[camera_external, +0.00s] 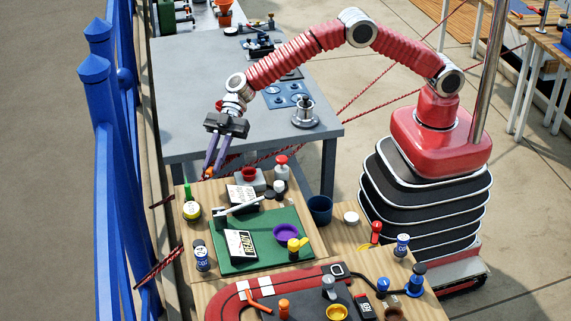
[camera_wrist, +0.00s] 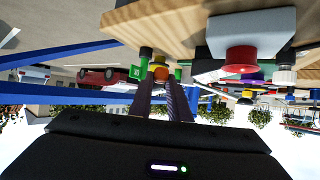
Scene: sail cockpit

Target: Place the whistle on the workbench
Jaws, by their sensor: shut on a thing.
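My gripper (camera_external: 209,172) points down at the left, over the gap between the grey table and the far end of the wooden bench. In the wrist view its two purple fingers (camera_wrist: 161,84) are nearly together, with a small orange thing (camera_wrist: 160,74) at their tips. This is probably the whistle; its shape is too small and covered to make out. The wooden-topped workbench (camera_external: 315,232) is below and in front, with a green mat (camera_external: 262,256) on it. The grey table (camera_external: 195,90) is behind the gripper.
A red button on a grey box (camera_external: 249,177) stands near the bench's far edge, also large in the wrist view (camera_wrist: 243,58). A bottle with a green tip (camera_external: 188,190) stands at the far left corner. Blue railing posts (camera_external: 105,130) run along the left.

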